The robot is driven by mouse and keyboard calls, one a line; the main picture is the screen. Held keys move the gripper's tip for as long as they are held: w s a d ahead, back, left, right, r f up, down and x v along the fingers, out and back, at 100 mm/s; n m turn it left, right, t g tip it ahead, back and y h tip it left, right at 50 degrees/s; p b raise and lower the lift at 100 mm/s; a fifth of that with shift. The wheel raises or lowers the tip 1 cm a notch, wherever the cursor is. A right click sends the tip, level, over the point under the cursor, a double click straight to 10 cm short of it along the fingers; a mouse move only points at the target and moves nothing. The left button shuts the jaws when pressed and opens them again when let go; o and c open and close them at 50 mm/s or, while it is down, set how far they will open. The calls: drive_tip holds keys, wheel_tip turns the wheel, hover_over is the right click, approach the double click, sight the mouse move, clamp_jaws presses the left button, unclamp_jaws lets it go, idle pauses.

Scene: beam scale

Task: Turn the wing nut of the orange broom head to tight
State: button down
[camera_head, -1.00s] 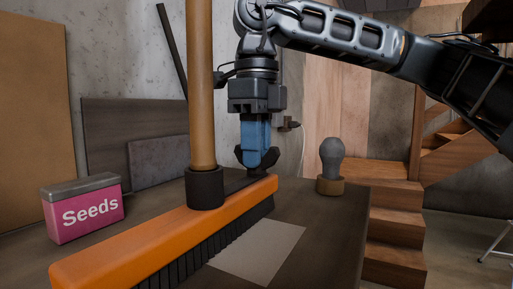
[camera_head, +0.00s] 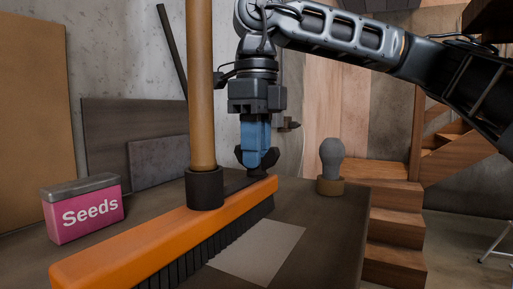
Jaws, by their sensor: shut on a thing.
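The orange broom head (camera_head: 150,243) lies on the dark table, its dark bristles facing the front right. A wooden handle (camera_head: 201,90) stands upright in a black socket (camera_head: 205,188) on top of it. The black wing nut (camera_head: 241,158) is beside the socket, near the far right end of the head, with its wings showing on both sides of my fingers. My gripper (camera_head: 257,158), with blue fingers pointing down, is shut on the wing nut. The fingers hide the nut's middle, and I cannot tell how tight it is.
A pink Seeds box (camera_head: 83,208) stands left of the broom. A grey knob on a wooden base (camera_head: 331,165) stands to the right near the table edge. A pale sheet (camera_head: 262,248) lies in front. Wooden steps (camera_head: 395,225) are beyond the table's right edge.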

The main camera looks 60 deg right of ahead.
idle(0.4)
drive_tip(key=c, duration=0.9)
unclamp_jaws()
drive_tip(key=shift+r+p, duration=0.4)
drive_tip(key=shift+r, duration=0.15)
drive_tip(key=r, duration=0.1)
drive_tip(key=r+p, duration=0.2)
drive_tip(key=r, duration=0.1)
drive_tip(key=shift+s+d, duration=0.35)
drive_tip(key=s+d+r+p, duration=0.1)
drive_tip(key=s+d+r, duration=0.1)
drive_tip(key=s+d+r+p, duration=0.1)
drive_tip(key=s+d+r, duration=0.1)
drive_tip(key=s, duration=0.1)
drive_tip(key=s+d+r+p, duration=0.2)
drive_tip(key=s+d, duration=0.1)
drive_tip(key=shift+d, duration=0.1)
